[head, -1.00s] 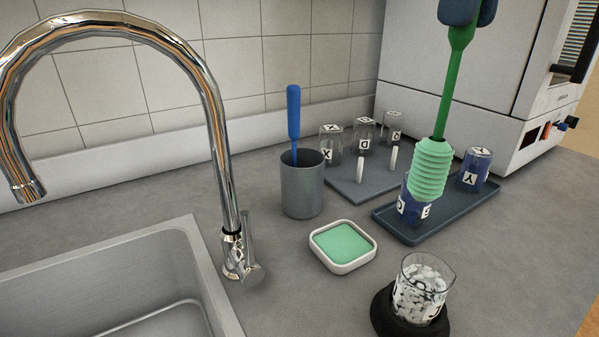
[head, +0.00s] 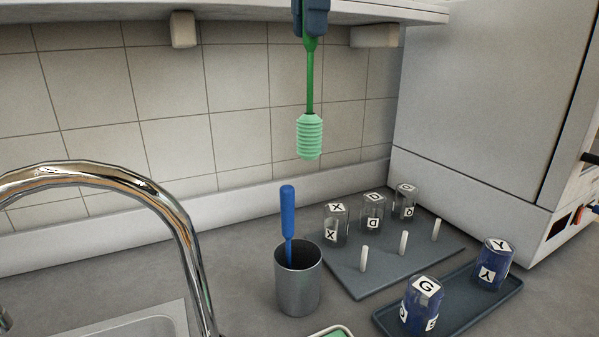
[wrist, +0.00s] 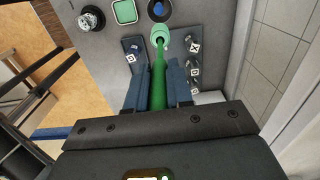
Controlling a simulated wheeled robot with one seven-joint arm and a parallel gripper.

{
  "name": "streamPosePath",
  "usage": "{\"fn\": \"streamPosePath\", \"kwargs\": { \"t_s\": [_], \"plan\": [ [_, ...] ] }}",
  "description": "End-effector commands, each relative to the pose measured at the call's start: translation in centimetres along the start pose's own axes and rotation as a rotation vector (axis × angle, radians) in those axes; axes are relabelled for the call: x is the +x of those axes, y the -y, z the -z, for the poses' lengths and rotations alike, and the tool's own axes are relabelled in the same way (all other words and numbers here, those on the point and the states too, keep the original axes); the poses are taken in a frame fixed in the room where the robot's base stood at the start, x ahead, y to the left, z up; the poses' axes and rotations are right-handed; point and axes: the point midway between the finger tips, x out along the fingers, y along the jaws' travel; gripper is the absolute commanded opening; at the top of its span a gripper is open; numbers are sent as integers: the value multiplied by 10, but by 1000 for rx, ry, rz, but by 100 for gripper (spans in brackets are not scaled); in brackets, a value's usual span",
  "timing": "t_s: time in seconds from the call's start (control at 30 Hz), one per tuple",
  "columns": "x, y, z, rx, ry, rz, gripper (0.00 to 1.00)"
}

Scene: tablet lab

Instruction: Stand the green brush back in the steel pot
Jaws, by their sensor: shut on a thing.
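The green brush (head: 310,125) hangs upright in the air, bristle head down. My gripper (head: 311,30) is shut on the top of its handle; only the blue fingers' lower part shows in the head view. In the wrist view the green brush (wrist: 158,85) lies between the blue fingers of my gripper (wrist: 158,90). The steel pot (head: 298,285) stands on the counter below and slightly left of the bristles in the head view, with a clear gap. A blue-handled tool (head: 288,215) stands in the pot, leaning on its back left side. The pot's inner bottom is hidden.
A pegged rack (head: 360,285) with glass beakers (head: 373,212) stands right of the pot. A dark tray (head: 465,305) with blue beakers (head: 493,262) is at the lower right. The chrome tap (head: 130,180) arches at left. A shelf (head: 240,12) overhangs at the top.

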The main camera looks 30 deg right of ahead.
Motion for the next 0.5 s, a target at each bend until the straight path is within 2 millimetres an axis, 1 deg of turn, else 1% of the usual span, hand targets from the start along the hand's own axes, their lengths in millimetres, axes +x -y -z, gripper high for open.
{"fn": "streamPosePath", "kwargs": {
  "t_s": [0.07, 0.17, 0.5],
  "plan": [
    [5, 2, 1, 20, -1, -1, 0],
    [23, 2, 1, 24, 1, -2, 0],
    [104, 1, 0, 21, 2, -3, 0]
  ]
}}
